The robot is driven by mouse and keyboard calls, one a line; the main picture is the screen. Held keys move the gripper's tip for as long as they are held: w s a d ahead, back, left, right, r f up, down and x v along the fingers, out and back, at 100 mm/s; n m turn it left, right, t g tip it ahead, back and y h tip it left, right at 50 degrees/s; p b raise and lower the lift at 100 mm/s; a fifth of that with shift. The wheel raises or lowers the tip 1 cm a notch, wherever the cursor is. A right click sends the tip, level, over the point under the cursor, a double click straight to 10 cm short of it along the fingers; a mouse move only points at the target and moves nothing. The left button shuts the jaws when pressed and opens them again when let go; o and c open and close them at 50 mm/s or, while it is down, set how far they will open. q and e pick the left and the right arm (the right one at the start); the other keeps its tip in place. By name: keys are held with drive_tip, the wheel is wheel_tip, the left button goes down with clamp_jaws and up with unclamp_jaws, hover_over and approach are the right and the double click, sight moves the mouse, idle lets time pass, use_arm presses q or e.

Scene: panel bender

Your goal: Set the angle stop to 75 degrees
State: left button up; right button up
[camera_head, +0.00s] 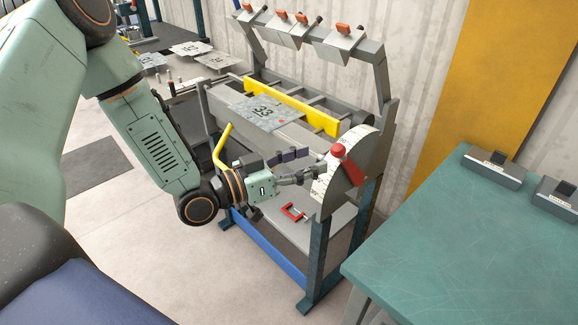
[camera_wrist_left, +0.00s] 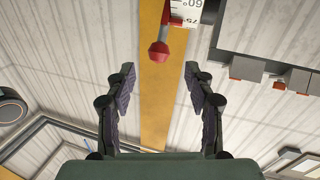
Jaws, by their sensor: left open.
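The panel bender (camera_head: 280,135) stands in the middle of the head view. Its angle stop has a pale round scale plate (camera_head: 336,190) on the near end, with a red lever and knob (camera_head: 338,151) across it. My left gripper (camera_head: 312,163) is open and empty, its fingers pointing at the dial beside the knob. In the left wrist view the red knob (camera_wrist_left: 158,52) lies beyond and between the open fingertips (camera_wrist_left: 160,72), apart from them. Scale marks 60 and 75 show on the white scale (camera_wrist_left: 188,14), partly cut off. My right gripper is out of view.
A sheet marked 33 (camera_head: 262,110) lies on the bender by a yellow bar (camera_head: 290,105). A red clamp-like part (camera_head: 293,212) lies on the lower shelf. A green table (camera_head: 470,235) with grey blocks stands at the right. Tools with red tops (camera_head: 300,30) hang above.

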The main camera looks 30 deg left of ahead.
use_arm(q)
drive_tip(key=shift+v, duration=1.85)
drive_tip(key=shift+s, duration=0.1)
drive_tip(key=shift+c, duration=0.2)
